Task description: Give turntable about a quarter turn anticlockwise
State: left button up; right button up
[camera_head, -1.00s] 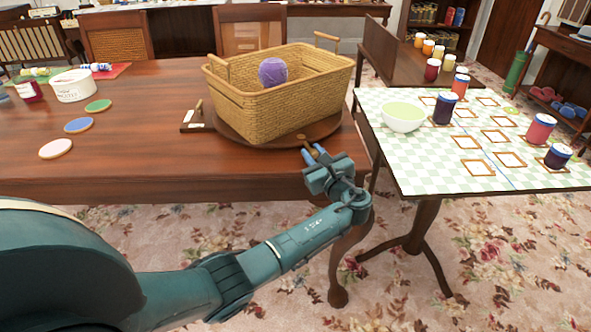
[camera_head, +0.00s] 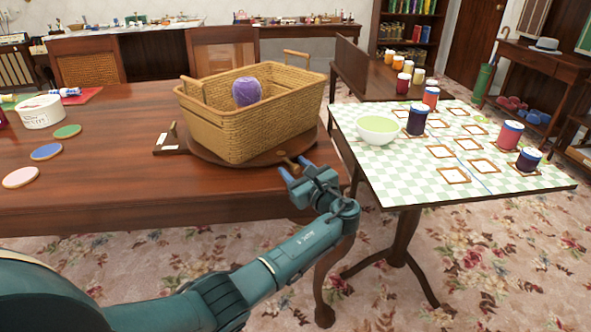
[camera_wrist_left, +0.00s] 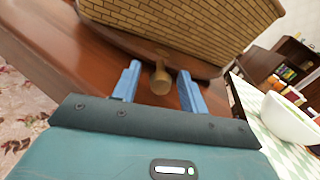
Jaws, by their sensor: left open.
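The round wooden turntable (camera_head: 204,151) lies on the dark wooden table and also shows in the left wrist view (camera_wrist_left: 118,38). A wicker basket (camera_head: 240,132) with a purple yarn ball (camera_head: 246,91) stands on it. A wooden knob (camera_wrist_left: 160,80) sticks out from the turntable's near edge; in the head view the knob (camera_head: 291,164) is close to my fingertips. My left gripper (camera_head: 293,169) is open at the table's front right edge. In the left wrist view the knob lies between the two blue fingers (camera_wrist_left: 160,85), with gaps beside it. My right gripper is out of view.
A checked table (camera_head: 400,165) on the right bears a bowl (camera_head: 378,130) and several jars. Coasters (camera_head: 46,151) and a white tub (camera_head: 41,111) are at left. Bare tabletop lies left of the turntable.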

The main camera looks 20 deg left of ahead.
pick_arm(q)
jog(key=p+v, duration=0.1)
jog(key=v, duration=1.2)
jog(key=shift+p, duration=0.4)
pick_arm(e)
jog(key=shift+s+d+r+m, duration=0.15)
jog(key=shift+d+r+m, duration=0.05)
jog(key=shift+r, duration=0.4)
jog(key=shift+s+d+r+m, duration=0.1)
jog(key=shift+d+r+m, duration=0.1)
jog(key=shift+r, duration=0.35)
pick_arm(q)
jog(key=shift+d, duration=0.15)
